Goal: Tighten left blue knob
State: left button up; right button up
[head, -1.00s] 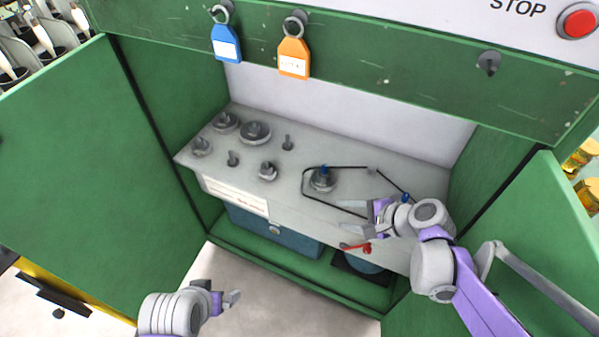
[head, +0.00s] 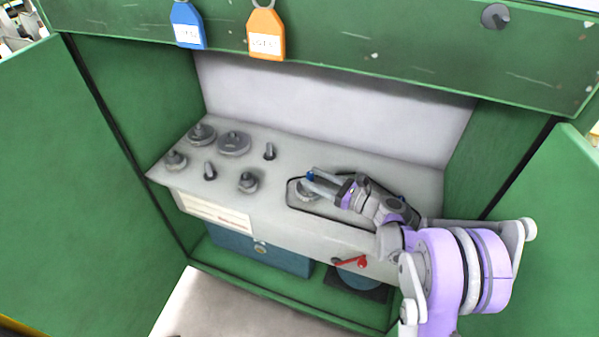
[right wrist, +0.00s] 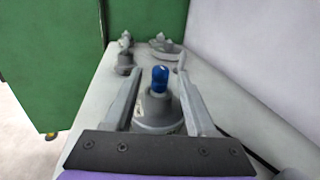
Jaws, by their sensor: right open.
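The left blue knob (head: 310,176) sits on top of a grey round wheel (head: 305,190) on the grey shelf in the cabinet. My right gripper (head: 311,181) is at the knob, coming from the right. In the right wrist view the blue knob (right wrist: 160,79) stands upright between the two open fingers of the right gripper (right wrist: 158,92), with a gap on each side. The grey wheel (right wrist: 157,112) lies below it. The second blue knob is mostly hidden by my right arm. My left gripper is out of the head view.
Several grey wheels and pegs (head: 234,144) stand on the left of the shelf (head: 340,232). A black belt (head: 293,203) runs around the wheel. A red lever (head: 350,262) sits below the shelf front. Blue (head: 187,26) and orange (head: 265,35) tags hang above. Open green doors flank the cabinet.

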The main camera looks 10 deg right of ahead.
jog(key=x, duration=0.5)
jog(key=shift+a, duration=0.1)
grip_shut()
